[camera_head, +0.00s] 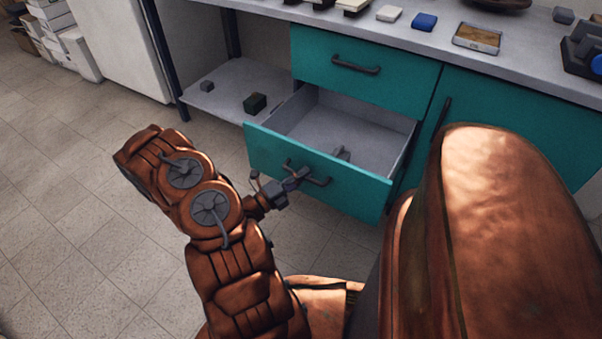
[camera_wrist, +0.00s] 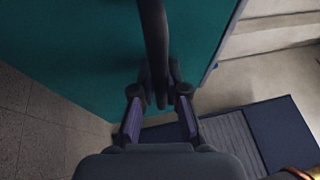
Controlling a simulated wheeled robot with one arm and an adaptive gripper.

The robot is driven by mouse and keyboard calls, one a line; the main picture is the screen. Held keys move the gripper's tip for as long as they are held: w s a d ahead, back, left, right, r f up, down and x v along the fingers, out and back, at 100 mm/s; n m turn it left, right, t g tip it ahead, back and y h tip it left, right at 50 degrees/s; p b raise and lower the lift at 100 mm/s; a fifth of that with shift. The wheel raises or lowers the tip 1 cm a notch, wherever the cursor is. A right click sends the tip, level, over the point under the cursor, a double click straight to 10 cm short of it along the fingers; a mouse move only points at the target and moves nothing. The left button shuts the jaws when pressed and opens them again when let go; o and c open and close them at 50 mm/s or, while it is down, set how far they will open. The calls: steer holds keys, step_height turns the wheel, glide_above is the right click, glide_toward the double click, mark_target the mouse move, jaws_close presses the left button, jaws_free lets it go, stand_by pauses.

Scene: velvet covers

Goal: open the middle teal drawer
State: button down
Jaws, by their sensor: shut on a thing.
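The middle teal drawer (camera_head: 350,183) stands pulled well out of the cabinet, below a closed teal drawer (camera_head: 365,68). Its grey inside shows, with a small grey object (camera_head: 342,153) in it. My gripper (camera_head: 297,179) is shut on the dark bar handle (camera_head: 318,182) of the pulled-out drawer. In the wrist view the handle (camera_wrist: 153,40) runs down between the fingers of my gripper (camera_wrist: 160,98), in front of the teal drawer front (camera_wrist: 75,50). The fingertips partly hide the handle's held part.
A teal door (camera_head: 500,130) with a dark handle is right of the drawers. An open shelf (camera_head: 225,100) at left holds a dark green block (camera_head: 255,103) and a small grey block (camera_head: 207,86). The countertop (camera_head: 425,42) bears several small items. Tiled floor at left is clear.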

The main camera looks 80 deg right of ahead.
steer(key=shift+w, duration=0.1)
steer(key=c, duration=1.2)
jaws_free()
steer(key=shift+v, duration=5.95)
